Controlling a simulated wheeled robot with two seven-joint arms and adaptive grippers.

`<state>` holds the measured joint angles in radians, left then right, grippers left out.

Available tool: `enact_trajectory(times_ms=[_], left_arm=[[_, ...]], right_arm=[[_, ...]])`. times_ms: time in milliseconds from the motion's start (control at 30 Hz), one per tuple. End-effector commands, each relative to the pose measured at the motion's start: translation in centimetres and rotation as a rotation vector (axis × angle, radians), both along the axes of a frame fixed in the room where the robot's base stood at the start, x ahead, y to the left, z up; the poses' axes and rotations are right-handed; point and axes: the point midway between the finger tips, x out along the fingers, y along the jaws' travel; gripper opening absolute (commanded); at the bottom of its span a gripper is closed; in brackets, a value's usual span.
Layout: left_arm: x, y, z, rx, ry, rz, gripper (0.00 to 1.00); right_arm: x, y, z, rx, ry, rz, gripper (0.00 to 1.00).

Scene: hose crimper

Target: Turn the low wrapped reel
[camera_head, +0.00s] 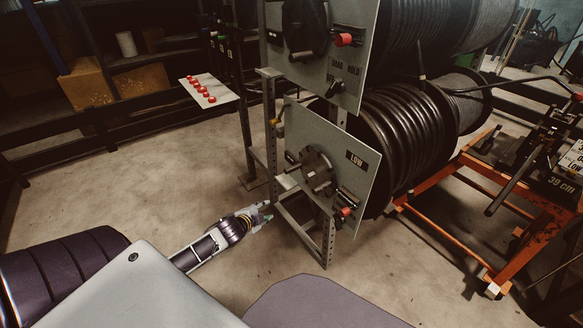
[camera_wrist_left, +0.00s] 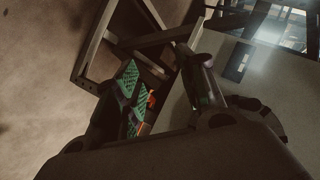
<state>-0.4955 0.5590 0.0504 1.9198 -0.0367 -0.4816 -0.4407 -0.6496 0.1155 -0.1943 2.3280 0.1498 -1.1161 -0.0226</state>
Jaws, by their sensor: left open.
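The low reel (camera_head: 400,135), wound with dark hose, sits in the rack behind a grey plate marked LOW (camera_head: 362,188). The plate carries a round dark hub (camera_head: 318,172) and a red-knobbed lever (camera_head: 345,212) at its lower right. My left gripper (camera_head: 264,212) is open and low, left of the rack's front leg, apart from the hub and lever. In the left wrist view the open gripper (camera_wrist_left: 168,85) shows green pads on one finger, with the grey plate (camera_wrist_left: 245,90) beyond at right. My right gripper is not in view.
The metal rack frame (camera_head: 328,240) stands close to my left gripper. An upper reel (camera_head: 425,25) with its own plate is above. An orange cart (camera_head: 520,240) stands at right. A small panel of red buttons (camera_head: 205,91) is at left. Floor left of the rack is clear.

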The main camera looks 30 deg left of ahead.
Motion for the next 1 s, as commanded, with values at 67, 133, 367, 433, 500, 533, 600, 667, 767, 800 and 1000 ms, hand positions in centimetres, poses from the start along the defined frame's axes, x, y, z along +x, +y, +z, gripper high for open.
enact_trajectory(times_ms=[67,133,367,433,500,533,600,667,767,800,1000], left_arm=[[1.2,1.9,1.3,0.112,-0.045,-0.066,0.40],[2.0,3.1,2.4,0.209,-0.083,-0.127,0.40],[4.0,5.6,5.5,0.529,-0.200,-0.326,0.40],[4.3,5.9,6.3,0.624,-0.232,-0.385,0.40],[4.6,6.1,7.0,0.716,-0.264,-0.442,0.40],[4.7,6.1,7.3,0.756,-0.279,-0.465,0.40],[4.8,6.1,7.9,0.846,-0.309,-0.519,0.40],[4.9,6.1,8.4,0.922,-0.338,-0.562,0.40],[4.8,5.8,9.0,1.047,-0.382,-0.631,0.40],[4.8,5.6,9.3,1.095,-0.400,-0.658,0.40],[4.3,4.5,10.3,1.334,-0.494,-0.771,0.40]], right_arm=[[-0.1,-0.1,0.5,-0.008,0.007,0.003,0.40],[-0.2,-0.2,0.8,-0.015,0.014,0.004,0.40],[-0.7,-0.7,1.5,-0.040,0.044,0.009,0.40],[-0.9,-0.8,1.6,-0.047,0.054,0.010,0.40],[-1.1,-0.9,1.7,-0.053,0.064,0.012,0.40],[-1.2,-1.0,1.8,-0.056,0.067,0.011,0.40],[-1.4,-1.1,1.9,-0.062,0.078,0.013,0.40],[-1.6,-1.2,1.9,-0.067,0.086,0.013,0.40],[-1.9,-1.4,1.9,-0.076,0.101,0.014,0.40],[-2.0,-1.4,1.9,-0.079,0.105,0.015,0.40],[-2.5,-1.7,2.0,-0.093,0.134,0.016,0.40]])
